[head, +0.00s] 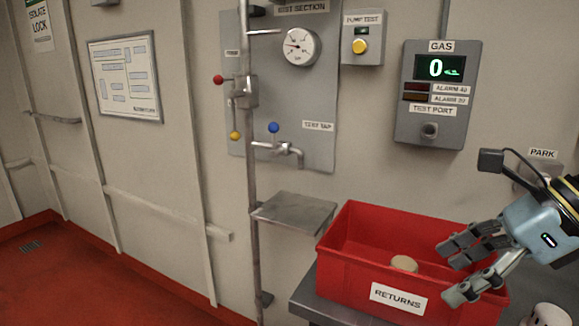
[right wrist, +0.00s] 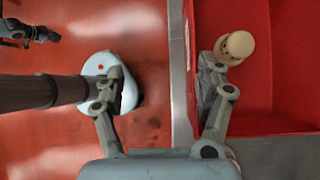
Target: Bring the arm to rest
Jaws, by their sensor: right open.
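My right gripper (head: 447,271) is open and comes in from the right, in front of and over the red RETURNS bin (head: 349,262). In the right wrist view its two fingers (right wrist: 160,80) stand wide apart with nothing between them. A beige round-topped object (head: 404,263) is in the bin; it also shows in the right wrist view (right wrist: 239,46), beside the tip of the right-hand finger. Whether they touch I cannot tell. A dark jointed part at the top left of the wrist view may be my left gripper; its jaws are unclear.
The bin stands on a grey bench (head: 309,300). A small metal shelf (head: 295,212) is left of it. The wall holds a test panel (head: 318,150), a gas box (head: 437,95) and a PARK fitting (head: 527,176) behind my right arm. A pale cup-like object (head: 549,315) is at lower right.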

